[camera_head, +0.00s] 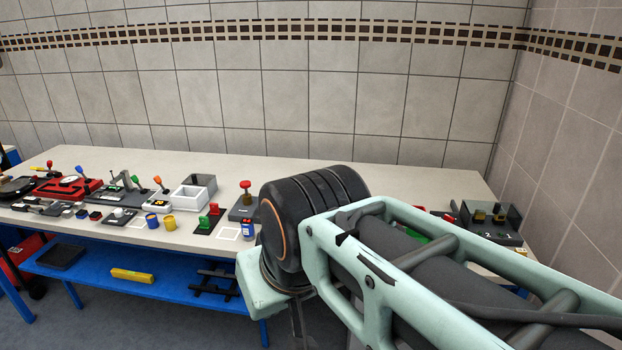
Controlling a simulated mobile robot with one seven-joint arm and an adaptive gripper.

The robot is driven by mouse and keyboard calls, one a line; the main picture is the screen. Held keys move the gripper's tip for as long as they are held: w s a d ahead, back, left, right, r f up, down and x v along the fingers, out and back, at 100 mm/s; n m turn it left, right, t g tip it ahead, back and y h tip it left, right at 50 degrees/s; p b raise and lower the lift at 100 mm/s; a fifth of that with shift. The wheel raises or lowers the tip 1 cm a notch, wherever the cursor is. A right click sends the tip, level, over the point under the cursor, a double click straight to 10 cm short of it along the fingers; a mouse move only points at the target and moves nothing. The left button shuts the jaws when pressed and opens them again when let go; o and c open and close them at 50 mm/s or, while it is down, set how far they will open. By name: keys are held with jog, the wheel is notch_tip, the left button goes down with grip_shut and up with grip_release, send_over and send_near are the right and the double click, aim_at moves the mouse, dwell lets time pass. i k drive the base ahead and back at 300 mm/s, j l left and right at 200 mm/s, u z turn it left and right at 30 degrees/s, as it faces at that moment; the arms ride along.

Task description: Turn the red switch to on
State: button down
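I cannot tell for certain which part is the red switch. A red knob (245,185) stands upright on a dark grey block (243,213) just left of my arm. A small red piece (214,208) sits beside a green one (204,222) on a dark plate to its left. A red-tipped lever (49,164) is at the far left. No on or off marking is readable. My arm crosses the right half of the view and hides part of the table. My gripper is not visible.
The light worktop (330,170) carries several devices, including a red box (62,187), a white-and-grey bin (190,197) and yellow-and-blue cups. A dark grey tray (488,230) stands at the right end. A blue shelf (180,283) lies below. The tabletop's back strip is clear.

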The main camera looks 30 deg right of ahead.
aim_at(450, 219)
jog(key=z, duration=2)
jog(key=i+l, duration=0.15)
jog(key=i, duration=0.4)
jog(key=i+l+u, duration=0.15)
jog(key=i, duration=0.4)
jog(key=l+u, duration=0.25)
jog(key=i+j+z, duration=0.4)
jog(key=k+l, duration=0.05)
jog(key=l, duration=0.05)
